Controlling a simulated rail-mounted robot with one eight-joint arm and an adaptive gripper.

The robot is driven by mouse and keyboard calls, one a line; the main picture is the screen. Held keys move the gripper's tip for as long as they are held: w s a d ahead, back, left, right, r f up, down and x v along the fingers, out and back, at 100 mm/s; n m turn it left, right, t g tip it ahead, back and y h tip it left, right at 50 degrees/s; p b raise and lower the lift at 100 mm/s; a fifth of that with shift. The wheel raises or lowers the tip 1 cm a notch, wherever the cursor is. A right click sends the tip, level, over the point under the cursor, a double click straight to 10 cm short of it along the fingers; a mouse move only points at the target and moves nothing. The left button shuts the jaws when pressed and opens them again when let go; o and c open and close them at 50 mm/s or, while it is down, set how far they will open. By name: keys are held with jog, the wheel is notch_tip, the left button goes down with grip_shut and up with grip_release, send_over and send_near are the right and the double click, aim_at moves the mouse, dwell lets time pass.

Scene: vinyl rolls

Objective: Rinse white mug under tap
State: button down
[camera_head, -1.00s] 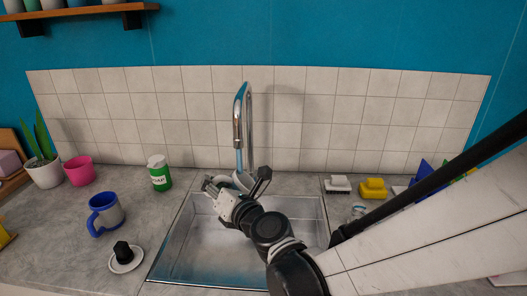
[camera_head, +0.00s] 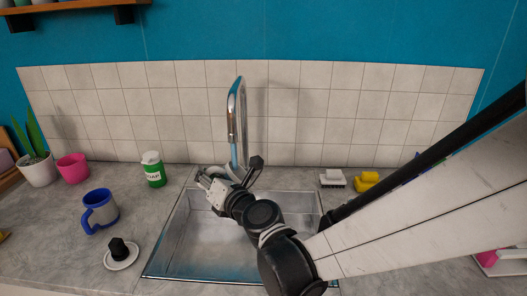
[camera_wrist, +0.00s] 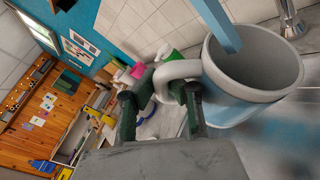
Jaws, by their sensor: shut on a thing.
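The white mug (camera_wrist: 285,70) fills the right of the wrist view, its open rim facing up and a little tilted. My gripper (camera_wrist: 160,100) is shut on its handle (camera_wrist: 180,70). A blue stream of water (camera_wrist: 217,25) comes down into the mug's mouth in the wrist view. In the head view the curved metal tap (camera_head: 237,105) stands behind the sink, with the stream (camera_head: 234,152) below its spout. There my gripper (camera_head: 222,182) is over the back of the sink, and the mug (camera_head: 238,172) is mostly hidden behind it.
The metal sink (camera_head: 180,240) lies below my gripper. A green soap bottle (camera_head: 153,170), a blue-and-grey mug (camera_head: 100,211), a pink pot (camera_head: 73,168) and a saucer with a black item (camera_head: 121,255) are at left. White (camera_head: 332,178) and yellow (camera_head: 367,181) brushes are at right.

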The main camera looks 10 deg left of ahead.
jog(key=shift+s, duration=0.15)
dwell(0.5)
jog(key=s+d, duration=0.2)
jog(key=s, duration=0.5)
jog(key=shift+s, duration=0.25)
dwell(0.7)
dwell(1.3)
jog(key=s+d+r+p, duration=0.1)
jog(key=s+r+p, duration=0.4)
jog(key=r, duration=0.1)
jog(key=shift+s+d, duration=0.35)
jog(key=shift+s, duration=0.05)
dwell(0.4)
